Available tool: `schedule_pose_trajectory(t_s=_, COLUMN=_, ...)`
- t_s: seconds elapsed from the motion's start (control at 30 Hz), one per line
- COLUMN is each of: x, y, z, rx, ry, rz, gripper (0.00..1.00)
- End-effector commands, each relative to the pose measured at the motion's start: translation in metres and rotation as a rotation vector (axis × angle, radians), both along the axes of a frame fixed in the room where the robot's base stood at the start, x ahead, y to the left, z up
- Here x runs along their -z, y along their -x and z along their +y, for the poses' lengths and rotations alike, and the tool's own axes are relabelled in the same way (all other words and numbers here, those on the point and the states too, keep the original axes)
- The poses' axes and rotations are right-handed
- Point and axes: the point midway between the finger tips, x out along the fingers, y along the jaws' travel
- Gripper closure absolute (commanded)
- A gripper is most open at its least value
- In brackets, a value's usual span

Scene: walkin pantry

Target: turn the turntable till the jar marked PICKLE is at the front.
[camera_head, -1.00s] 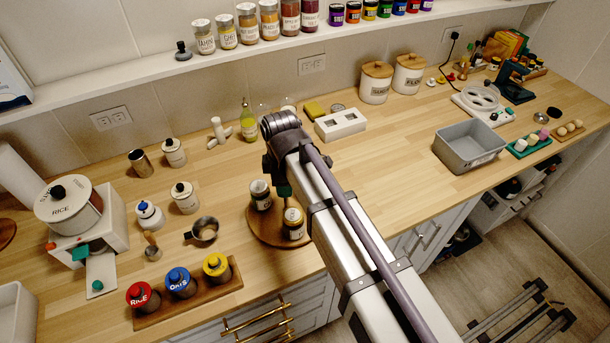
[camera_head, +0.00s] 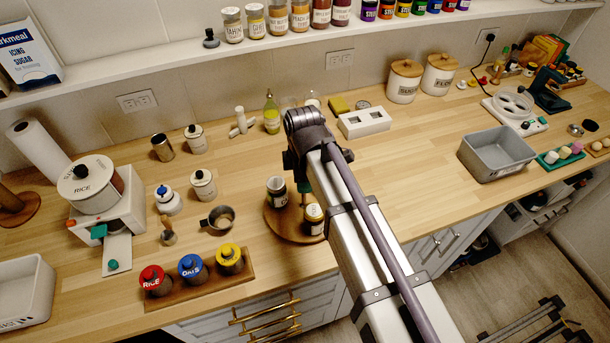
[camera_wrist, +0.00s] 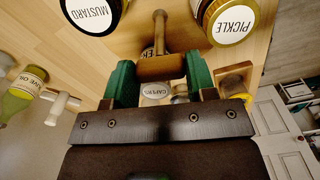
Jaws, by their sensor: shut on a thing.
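The round wooden turntable (camera_head: 282,225) sits at the counter's front edge, partly hidden by my arm. In the wrist view, the jar marked PICKLE (camera_wrist: 230,20) is at top right and the jar marked MUSTARD (camera_wrist: 90,14) at top left. In the head view, a dark-lidded jar (camera_head: 277,190) and a gold-lidded jar (camera_head: 314,219) stand on the turntable, labels too small to read. My gripper (camera_wrist: 160,82) has its green fingers shut on the handle.
A metal cup (camera_head: 221,218) and a wooden rack (camera_head: 208,286) with red, blue and yellow-lidded jars stand left of the turntable. The counter is clear to the right, up to the grey bin (camera_head: 496,153).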

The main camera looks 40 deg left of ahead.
Motion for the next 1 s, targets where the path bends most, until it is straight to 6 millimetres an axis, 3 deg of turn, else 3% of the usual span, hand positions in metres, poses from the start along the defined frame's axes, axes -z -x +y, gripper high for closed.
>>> schedule_pose_trajectory(t_s=0.07, x=0.0, y=0.0, z=-0.001, rx=0.0, ry=0.001, rz=0.001, gripper=0.92)
schedule_pose_trajectory(t_s=0.1, x=0.0, y=0.0, z=-0.001, rx=0.001, ry=0.001, rz=0.001, gripper=0.45)
schedule_pose_trajectory(t_s=0.33, x=0.0, y=0.0, z=0.0, rx=0.001, ry=0.001, rz=0.001, gripper=0.23)
schedule_pose_trajectory(t_s=0.67, x=-0.009, y=0.0, z=0.0, rx=0.001, ry=0.0, rz=0.0, gripper=0.23)
schedule_pose_trajectory(t_s=0.77, x=-0.026, y=0.0, z=0.0, rx=0.001, ry=0.0, rz=0.0, gripper=0.23)
schedule_pose_trajectory(t_s=1.0, x=-0.087, y=0.0, z=0.0, rx=0.001, ry=0.0, rz=0.0, gripper=0.23)
